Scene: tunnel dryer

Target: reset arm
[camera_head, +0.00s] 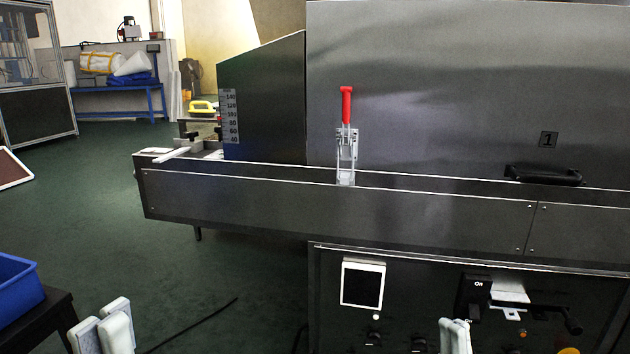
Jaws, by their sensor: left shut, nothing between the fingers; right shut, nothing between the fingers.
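My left gripper (102,330) shows at the bottom left as white finger pads close together. It is shut and empty, over the floor beside the dark stand. My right gripper (455,337) shows at the bottom edge right of the middle, with its white fingers shut and nothing between them. It is in front of the dryer's lower control panel. The rest of both arms is out of view.
The dark tunnel dryer (420,220) fills the right side, with an upright red-handled clamp (346,106) on its ledge. Its lower panel has a small screen (362,285) and a switch (476,296). A blue bin (18,290) sits on a dark stand (42,318) at left. Green floor (110,220) is open between.

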